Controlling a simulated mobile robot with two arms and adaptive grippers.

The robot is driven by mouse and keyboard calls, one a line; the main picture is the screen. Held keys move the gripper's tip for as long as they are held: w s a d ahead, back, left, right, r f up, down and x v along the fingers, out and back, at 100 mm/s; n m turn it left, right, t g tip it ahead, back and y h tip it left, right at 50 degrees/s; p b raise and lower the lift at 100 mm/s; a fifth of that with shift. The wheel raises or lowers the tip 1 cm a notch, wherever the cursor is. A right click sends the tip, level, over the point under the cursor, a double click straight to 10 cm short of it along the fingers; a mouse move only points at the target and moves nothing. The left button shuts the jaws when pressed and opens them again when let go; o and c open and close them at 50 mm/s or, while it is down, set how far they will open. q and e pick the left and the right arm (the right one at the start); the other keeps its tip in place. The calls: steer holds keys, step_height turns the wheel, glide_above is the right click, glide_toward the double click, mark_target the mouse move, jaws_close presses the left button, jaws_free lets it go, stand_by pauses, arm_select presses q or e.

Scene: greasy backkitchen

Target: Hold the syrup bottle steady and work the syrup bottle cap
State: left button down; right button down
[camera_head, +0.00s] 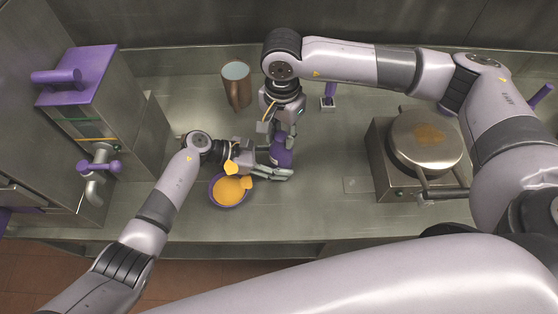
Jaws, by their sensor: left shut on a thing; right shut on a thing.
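The syrup bottle (281,158) is a small purple shape on the steel counter, mostly hidden by my two grippers. My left gripper (284,173) reaches in from the left, with its fingers shut around the bottle low down. My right gripper (287,136) comes down from above and is shut at the top of the bottle, where the cap is. The cap itself is hidden between its fingers, so I cannot tell whether it is seated or loose. The bottle looks about upright.
A purple bowl of orange batter (230,191) sits close below my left gripper. A brown jug (237,88) stands behind. A round waffle iron (425,140) is at right; a steel dispenser with a purple lid (80,75) is at left. The counter's front strip is clear.

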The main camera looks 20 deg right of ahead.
mark_target(282, 136)
steer(key=m, duration=0.3)
steer(key=shift+f, duration=0.1)
steer(key=c, duration=1.2)
jaws_free()
step_height(282, 136, up, 12)
steer(key=shift+r, duration=0.1)
